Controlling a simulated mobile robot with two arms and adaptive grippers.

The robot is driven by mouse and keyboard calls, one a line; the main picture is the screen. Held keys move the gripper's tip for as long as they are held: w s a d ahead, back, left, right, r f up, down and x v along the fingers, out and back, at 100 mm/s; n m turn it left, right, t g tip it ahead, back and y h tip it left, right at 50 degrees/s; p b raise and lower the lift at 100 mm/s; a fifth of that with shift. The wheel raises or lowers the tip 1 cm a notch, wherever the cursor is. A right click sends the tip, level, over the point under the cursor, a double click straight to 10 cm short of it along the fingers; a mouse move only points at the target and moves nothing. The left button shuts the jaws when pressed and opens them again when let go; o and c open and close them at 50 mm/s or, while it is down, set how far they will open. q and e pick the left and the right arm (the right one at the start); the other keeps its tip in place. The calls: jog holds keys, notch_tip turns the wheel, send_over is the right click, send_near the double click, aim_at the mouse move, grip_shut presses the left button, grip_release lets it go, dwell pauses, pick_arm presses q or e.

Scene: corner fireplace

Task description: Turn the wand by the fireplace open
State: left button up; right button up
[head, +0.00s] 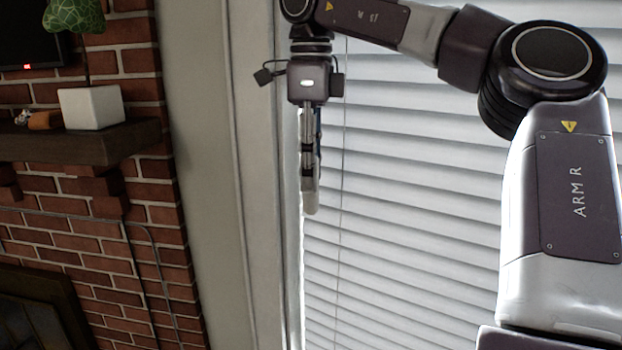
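The white window blind (420,210) fills the right half of the head view, its slats tilted with light between them. A thin vertical line, a cord or the wand (338,250), hangs in front of the slats near the blind's left edge; I cannot tell which it is. My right gripper (310,208) points down in front of the blind's left edge, just left of that line. Its fingers are seen edge-on and overlap, so their opening and anything between them are hidden. My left gripper is out of view.
A brick fireplace wall (150,235) stands at the left, with a dark wooden mantel (90,143) that bears a white pot (91,108). A pale wall strip (208,200) and window frame (262,250) lie between brick and blind. My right arm crosses the top and right.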

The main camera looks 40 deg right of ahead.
jog(key=shift+w+d+f, duration=0.1)
jog(key=shift+d+f, duration=0.05)
jog(key=shift+f, duration=0.35)
jog(key=shift+w+d+f, duration=0.1)
jog(key=shift+f, duration=0.4)
jog(key=shift+s+a, duration=0.15)
jog(key=shift+a, duration=0.1)
jog(key=shift+d, duration=0.1)
grip_shut()
